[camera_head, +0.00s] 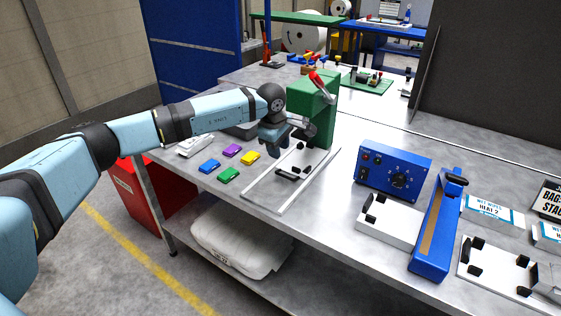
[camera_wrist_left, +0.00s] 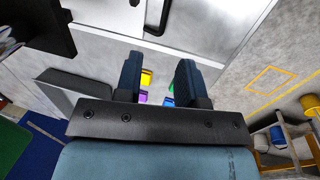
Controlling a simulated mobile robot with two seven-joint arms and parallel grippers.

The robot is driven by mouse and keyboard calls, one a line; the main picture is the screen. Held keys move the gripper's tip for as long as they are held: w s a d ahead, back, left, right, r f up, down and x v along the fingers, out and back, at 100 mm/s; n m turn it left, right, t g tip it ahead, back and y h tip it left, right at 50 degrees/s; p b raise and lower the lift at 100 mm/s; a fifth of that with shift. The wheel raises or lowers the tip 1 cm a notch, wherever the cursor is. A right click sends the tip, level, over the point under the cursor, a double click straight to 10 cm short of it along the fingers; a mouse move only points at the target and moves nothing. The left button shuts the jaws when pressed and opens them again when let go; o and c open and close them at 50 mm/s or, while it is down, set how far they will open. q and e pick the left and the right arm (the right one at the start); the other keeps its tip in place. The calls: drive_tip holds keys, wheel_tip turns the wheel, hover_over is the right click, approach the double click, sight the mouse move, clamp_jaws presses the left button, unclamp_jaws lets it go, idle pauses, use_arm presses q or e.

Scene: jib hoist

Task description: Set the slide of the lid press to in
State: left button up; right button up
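The lid press is a green block-shaped press (camera_head: 312,112) with a red-knobbed lever on top, standing on the bench in the head view. Its slide (camera_head: 285,186), with pale rails and small black holders, extends from the foot of the press toward the bench's front edge. My left gripper (camera_head: 272,152) hangs close to the left of the green press, above the rear left of the slide. In the left wrist view its two fingers (camera_wrist_left: 157,82) stand apart with nothing between them. Whether it touches the slide cannot be told. My right gripper is not in view.
Blue, purple, yellow (camera_head: 250,158) and green small lid-like pieces lie left of the slide. A blue control box (camera_head: 394,170) and a long blue device (camera_head: 437,232) stand to the right. A red bin (camera_head: 150,200) is below the bench's left end.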

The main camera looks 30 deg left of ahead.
use_arm(q)
drive_tip(key=r, duration=0.4)
drive_tip(key=shift+s, duration=0.4)
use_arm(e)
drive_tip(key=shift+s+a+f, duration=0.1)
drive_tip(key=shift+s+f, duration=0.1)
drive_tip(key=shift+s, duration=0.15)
